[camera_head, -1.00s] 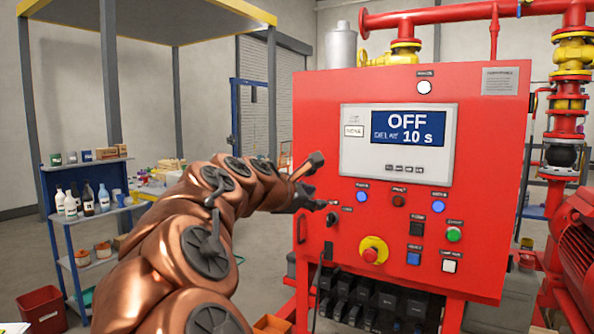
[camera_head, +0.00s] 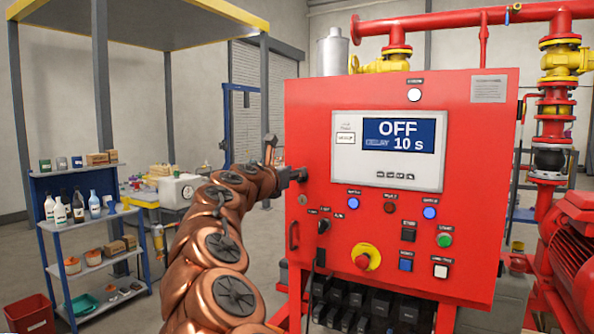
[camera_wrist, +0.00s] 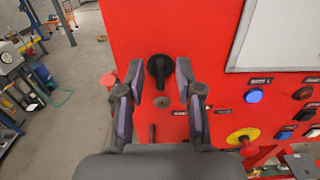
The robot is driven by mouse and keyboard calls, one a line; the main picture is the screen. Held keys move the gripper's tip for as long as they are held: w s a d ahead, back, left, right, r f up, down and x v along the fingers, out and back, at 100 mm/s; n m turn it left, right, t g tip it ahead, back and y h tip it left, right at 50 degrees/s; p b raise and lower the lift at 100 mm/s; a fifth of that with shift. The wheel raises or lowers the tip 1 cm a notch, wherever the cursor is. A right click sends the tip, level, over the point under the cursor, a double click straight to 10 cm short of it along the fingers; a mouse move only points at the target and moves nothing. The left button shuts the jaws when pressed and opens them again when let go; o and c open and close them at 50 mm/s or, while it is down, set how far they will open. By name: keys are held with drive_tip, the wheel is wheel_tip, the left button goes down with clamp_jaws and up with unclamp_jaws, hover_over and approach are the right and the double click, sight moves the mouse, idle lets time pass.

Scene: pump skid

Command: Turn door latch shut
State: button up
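The door latch (camera_wrist: 160,70) is a black handle on a round base, near the left edge of the red cabinet door (camera_wrist: 215,40). Its lever points down in the wrist view. My gripper (camera_wrist: 160,77) is open, with one finger on each side of the latch and visible gaps between. I cannot tell how deep the fingertips reach. A grey round lock (camera_wrist: 161,101) sits just below the latch. In the head view my gripper (camera_head: 298,174) is at the cabinet's left edge and hides the latch.
The display (camera_head: 388,150) reads OFF.

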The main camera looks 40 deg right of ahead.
drive_tip(key=shift+x, duration=1.2)
drive_tip(key=shift+c, duration=0.2)
clamp_jaws()
